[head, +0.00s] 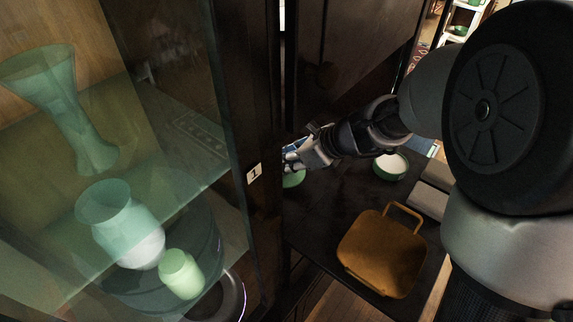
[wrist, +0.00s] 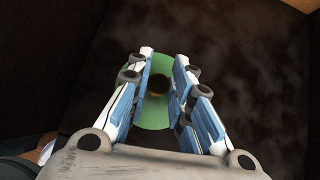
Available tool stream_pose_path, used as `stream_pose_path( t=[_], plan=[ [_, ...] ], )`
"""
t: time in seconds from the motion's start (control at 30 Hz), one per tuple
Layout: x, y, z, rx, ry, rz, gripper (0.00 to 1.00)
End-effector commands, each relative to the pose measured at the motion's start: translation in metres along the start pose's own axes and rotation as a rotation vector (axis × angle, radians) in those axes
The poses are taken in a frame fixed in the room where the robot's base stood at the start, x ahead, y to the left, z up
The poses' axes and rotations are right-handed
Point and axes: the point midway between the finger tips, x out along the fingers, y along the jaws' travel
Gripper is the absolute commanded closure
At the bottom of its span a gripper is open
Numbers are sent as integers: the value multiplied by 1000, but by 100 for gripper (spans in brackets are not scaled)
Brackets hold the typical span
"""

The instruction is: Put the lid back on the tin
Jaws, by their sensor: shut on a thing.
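The green round lid (head: 293,179) shows in part below my gripper (head: 302,157) in the head view, beside the dark cabinet edge. In the wrist view the lid (wrist: 155,118) is a green disc with a dark knob (wrist: 158,86) at its middle. My gripper (wrist: 160,78) has its blue and white fingers on either side of the knob and is shut on it. I cannot tell whether the lid touches the table. The tin (head: 390,166) looks like a round green open container with a pale inside. It stands on the dark table to the right of my gripper, apart from the lid.
A glass-fronted cabinet labelled 1 (head: 254,173) stands close on the left, with green vases (head: 120,226) inside. An orange-brown handled object (head: 383,255) lies on the table's near part. Grey blocks (head: 432,199) lie at its right. Dark table (head: 335,200) between them is clear.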

Motion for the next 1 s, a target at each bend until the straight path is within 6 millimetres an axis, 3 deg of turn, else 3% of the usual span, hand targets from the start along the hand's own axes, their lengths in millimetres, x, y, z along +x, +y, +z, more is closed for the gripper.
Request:
stream_pose_path(
  t=[0.6, 0.8, 1.0],
  plan=[
    [-13, -152, -7, -1, -4, -3, 100],
    [-14, -182, -10, -2, -5, -1, 100],
    [-15, -194, -11, -2, -4, -1, 100]
  ],
)
